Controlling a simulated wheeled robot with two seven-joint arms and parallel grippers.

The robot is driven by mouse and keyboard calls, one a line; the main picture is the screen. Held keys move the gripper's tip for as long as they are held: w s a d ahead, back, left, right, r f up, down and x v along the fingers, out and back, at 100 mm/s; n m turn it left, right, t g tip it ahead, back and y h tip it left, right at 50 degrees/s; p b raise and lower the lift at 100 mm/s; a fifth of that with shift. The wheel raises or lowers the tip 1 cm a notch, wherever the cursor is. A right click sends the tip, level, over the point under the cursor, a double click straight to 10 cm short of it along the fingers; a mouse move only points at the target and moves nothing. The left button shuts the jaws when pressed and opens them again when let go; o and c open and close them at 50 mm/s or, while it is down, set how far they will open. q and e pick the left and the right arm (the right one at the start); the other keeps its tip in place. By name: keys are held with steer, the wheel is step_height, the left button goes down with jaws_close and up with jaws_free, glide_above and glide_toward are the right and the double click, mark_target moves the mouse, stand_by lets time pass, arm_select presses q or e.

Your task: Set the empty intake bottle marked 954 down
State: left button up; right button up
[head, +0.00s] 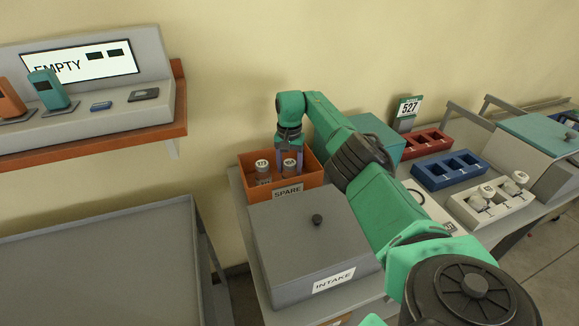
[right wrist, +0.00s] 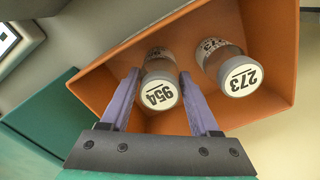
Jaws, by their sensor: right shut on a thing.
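The bottle marked 954 (right wrist: 161,92) has a white cap and stands inside the orange SPARE box, between the fingers of my right gripper (right wrist: 159,76). The gripper is shut on it. In the head view the same bottle (head: 290,163) shows at the right of the box, with my right gripper (head: 289,170) reaching down from above. I cannot tell whether its base touches the box floor. The orange SPARE box (head: 310,183) also holds a bottle marked 273 (head: 262,166), beside 954 and apart from it. My left gripper is out of view.
A grey INTAKE box (head: 280,235) with a lidded top stands in front of the SPARE box. Red (head: 427,144), blue (head: 449,170) and white (head: 492,205) racks are to the right, near a 527 sign (head: 409,108). A shelf screen (head: 80,62) reads EMPTY.

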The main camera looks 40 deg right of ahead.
steer(key=o, duration=0.9)
steer(key=shift+f, duration=0.1)
steer(key=o, duration=0.4)
steer(key=shift+o, duration=0.2)
steer(key=shift+s+a, duration=0.1)
steer(key=shift+r, duration=0.5)
step_height(320, 180, up, 6)
steer(key=shift+b, duration=0.8)
step_height(320, 180, up, 5)
steer(key=shift+r+p, duration=0.2)
steer(key=shift+p, duration=0.25)
